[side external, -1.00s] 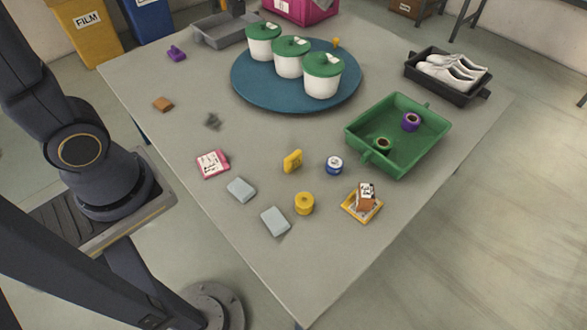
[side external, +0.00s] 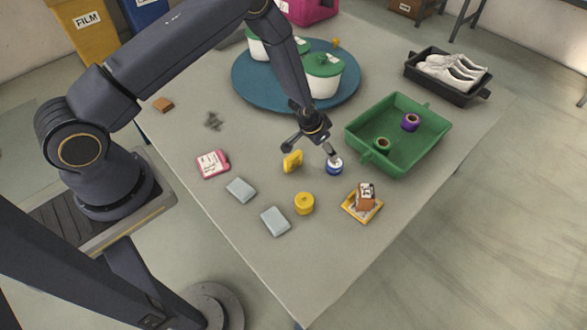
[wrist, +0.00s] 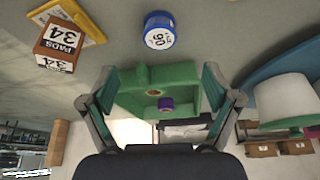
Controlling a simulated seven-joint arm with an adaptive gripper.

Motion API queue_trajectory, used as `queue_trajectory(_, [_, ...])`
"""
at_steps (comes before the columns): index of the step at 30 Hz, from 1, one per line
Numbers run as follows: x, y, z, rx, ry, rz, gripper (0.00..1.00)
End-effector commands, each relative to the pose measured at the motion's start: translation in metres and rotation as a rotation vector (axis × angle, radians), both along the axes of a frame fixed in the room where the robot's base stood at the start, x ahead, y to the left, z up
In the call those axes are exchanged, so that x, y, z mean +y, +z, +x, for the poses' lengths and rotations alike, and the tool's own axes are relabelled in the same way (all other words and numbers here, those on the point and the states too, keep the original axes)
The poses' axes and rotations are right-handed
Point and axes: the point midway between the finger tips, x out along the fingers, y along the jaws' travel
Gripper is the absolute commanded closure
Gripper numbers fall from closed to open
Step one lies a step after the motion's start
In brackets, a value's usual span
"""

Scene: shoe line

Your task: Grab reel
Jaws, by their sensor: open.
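A blue reel (side external: 335,168) with a white label stands on the table left of the green tray. In the wrist view the blue reel (wrist: 158,32) shows the number 90, beyond my fingertips. My gripper (side external: 309,151) is open and empty, with its fingers spread above the table close to the blue reel. One finger overlaps the reel in the side view; I cannot tell whether they touch. In the wrist view my gripper (wrist: 172,84) has nothing between its fingers. A yellow reel-like piece (side external: 304,204) stands nearby. A purple reel (side external: 411,122) and a dark one (side external: 382,144) are in the green tray.
The green tray (side external: 358,154) is to the right. A yellow block (side external: 292,161) stands beside my gripper. A small yellow tray (side external: 374,214) holds a brown box (side external: 366,195). White pots stand on the blue disc (side external: 253,96) behind. The table's front corner is clear.

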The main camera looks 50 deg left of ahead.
Motion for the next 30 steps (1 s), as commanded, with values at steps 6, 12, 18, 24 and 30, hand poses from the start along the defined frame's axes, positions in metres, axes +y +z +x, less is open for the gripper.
queue_trajectory(6, [-0.004, -0.049, 0.019, 0.001, 0.000, 0.000, 0.12])
queue_trajectory(12, [-0.005, -0.070, 0.029, 0.000, 0.000, 0.000, 0.12])
queue_trajectory(18, [-0.007, -0.083, 0.037, -0.001, 0.000, 0.000, 0.12])
queue_trajectory(24, [-0.011, -0.106, 0.051, 0.000, -0.001, 0.000, 0.12])
queue_trajectory(30, [-0.012, -0.116, 0.056, 0.000, -0.001, 0.000, 0.12])
